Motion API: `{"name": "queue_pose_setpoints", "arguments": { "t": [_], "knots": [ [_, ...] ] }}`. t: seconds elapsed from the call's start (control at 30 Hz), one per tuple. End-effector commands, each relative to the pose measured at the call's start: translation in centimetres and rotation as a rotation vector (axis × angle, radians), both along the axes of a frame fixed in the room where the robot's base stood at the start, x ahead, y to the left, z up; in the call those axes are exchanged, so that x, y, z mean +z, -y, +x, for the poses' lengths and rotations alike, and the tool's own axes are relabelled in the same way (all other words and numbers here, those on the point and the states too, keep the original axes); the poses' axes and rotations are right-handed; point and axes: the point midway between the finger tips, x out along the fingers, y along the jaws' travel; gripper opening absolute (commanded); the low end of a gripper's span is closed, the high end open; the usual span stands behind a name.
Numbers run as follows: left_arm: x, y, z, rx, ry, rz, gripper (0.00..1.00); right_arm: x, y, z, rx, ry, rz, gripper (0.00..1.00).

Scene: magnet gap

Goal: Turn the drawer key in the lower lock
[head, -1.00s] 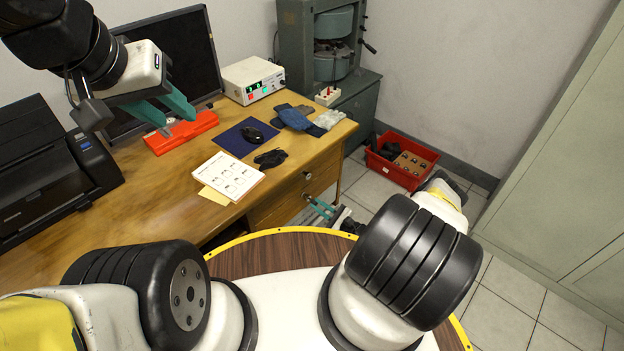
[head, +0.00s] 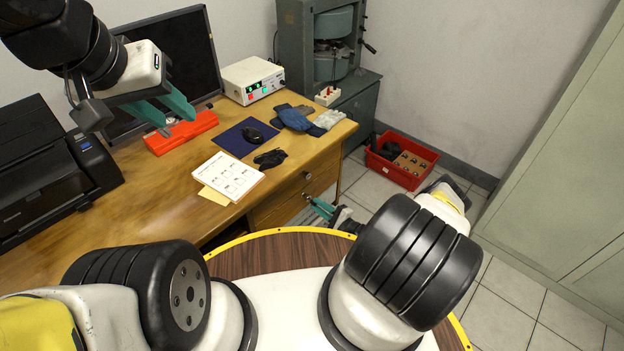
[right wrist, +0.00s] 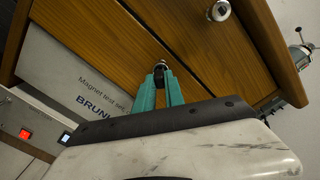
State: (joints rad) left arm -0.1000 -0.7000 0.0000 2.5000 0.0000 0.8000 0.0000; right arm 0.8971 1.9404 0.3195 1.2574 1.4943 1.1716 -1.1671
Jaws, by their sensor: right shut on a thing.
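The wooden drawer front (head: 280,196) is at the desk's right end, with a round metal lock (head: 307,174) on the upper drawer, also seen in the right wrist view (right wrist: 219,10). My right gripper (head: 309,199) is at the lower drawer front. In the right wrist view its teal fingers (right wrist: 160,70) are shut on a small dark piece, apparently the key (right wrist: 160,65), against the lower front. The fingers hide most of the key and the lower lock, so the key's angle is unclear.
A red crate (head: 402,180) stands on the floor. A cabinet (head: 560,170) is at right.

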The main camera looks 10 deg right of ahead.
Motion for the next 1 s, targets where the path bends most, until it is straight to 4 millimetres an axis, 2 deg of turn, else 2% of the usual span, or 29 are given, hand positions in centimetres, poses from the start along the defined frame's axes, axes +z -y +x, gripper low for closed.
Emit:
{"name": "queue_pose_setpoints", "arguments": {
  "t": [0.2, 0.47, 0.77, 0.97, 1.0],
  "knots": [
    [0.0, 0.0, 0.0, 0.0, 0.0, 0.0, 0.36, -0.22, -0.44, -0.34, 0.008, 0.118, -0.158, 0.0],
    [0.0, 0.0, 0.0, 0.0, 0.0, 0.0, 0.36, -0.27, -0.5, -0.39, 0.011, 0.126, -0.168, 0.0],
    [0.0, 0.0, 0.0, 0.0, 0.0, 0.0, 0.36, -0.29, -0.48, -0.4, 0.01, 0.295, -0.385, 0.0],
    [0.0, 0.0, 0.0, 0.0, 0.0, 0.0, 0.36, -0.31, -0.5, -0.4, 0.012, 0.308, -0.404, 0.0],
    [0.0, 0.0, 0.0, 0.0, 0.0, 0.0, 0.36, -0.31, -0.49, -0.41, 0.012, 0.308, -0.404, 0.17]
  ]
}}
